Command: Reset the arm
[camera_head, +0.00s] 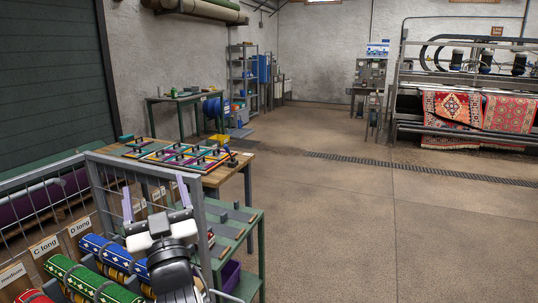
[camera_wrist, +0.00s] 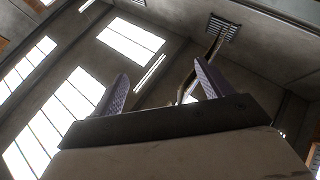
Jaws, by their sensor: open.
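My gripper (camera_head: 156,200) shows at the lower left in the head view, white and black with two purple fingers pointing up. The fingers stand apart with nothing between them. In the wrist view my gripper (camera_wrist: 160,92) also has its two purple fingers spread and empty, with the roof and bright windows beyond.
A rug machine (camera_head: 465,125) is at the far right. The concrete floor (camera_head: 360,220) is clear.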

